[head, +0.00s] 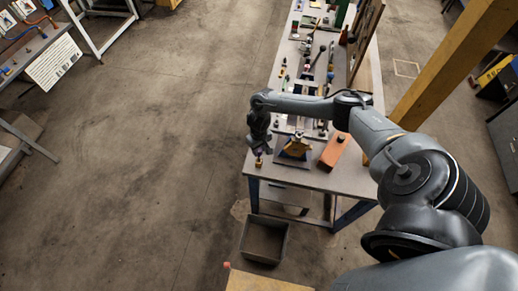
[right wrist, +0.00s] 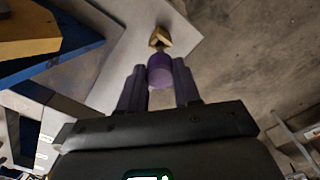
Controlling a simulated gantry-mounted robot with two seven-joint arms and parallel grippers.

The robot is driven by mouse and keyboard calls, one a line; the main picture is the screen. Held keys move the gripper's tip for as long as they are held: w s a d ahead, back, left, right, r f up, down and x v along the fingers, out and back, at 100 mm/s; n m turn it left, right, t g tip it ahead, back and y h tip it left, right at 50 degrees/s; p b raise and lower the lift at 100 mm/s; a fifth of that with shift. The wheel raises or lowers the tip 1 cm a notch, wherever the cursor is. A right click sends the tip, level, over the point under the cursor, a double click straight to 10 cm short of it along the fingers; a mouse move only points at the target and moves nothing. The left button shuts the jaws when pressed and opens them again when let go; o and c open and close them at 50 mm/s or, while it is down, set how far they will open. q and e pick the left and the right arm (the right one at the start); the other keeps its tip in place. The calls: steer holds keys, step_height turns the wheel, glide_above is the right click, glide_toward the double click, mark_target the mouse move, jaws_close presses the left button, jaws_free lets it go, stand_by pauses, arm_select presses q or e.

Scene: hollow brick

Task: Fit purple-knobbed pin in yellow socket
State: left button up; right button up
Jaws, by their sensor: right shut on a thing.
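My right gripper (head: 258,149) is over the near left corner of the workbench, pointing down. It is shut on the purple-knobbed pin (head: 259,156); in the right wrist view the purple knob (right wrist: 160,71) sits between the two fingers (right wrist: 158,88). A small yellow piece (right wrist: 160,38), which looks like the yellow socket, is just beyond the knob and in line with it. It shows as a small spot below the knob in the head view (head: 258,163). I cannot tell whether the pin's end is inside it. My left gripper is not in view.
An open grey bin (head: 264,240) stands on the floor below. A yellow post (head: 445,80) rises at the right.

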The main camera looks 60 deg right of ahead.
steer(key=shift+r, duration=0.2)
steer(key=shift+f+b, duration=0.4)
steer(key=shift+f, duration=0.25)
steer(key=shift+f+b, duration=0.45)
steer(key=shift+f, duration=0.3)
steer(key=shift+f+b, duration=0.3)
steer(key=shift+f, duration=0.2)
stand_by(0.3)
steer(key=shift+f+b, duration=0.4)
steer(key=shift+f, duration=0.25)
steer(key=shift+f, duration=0.45)
stand_by(0.4)
steer(key=o, duration=1.1)
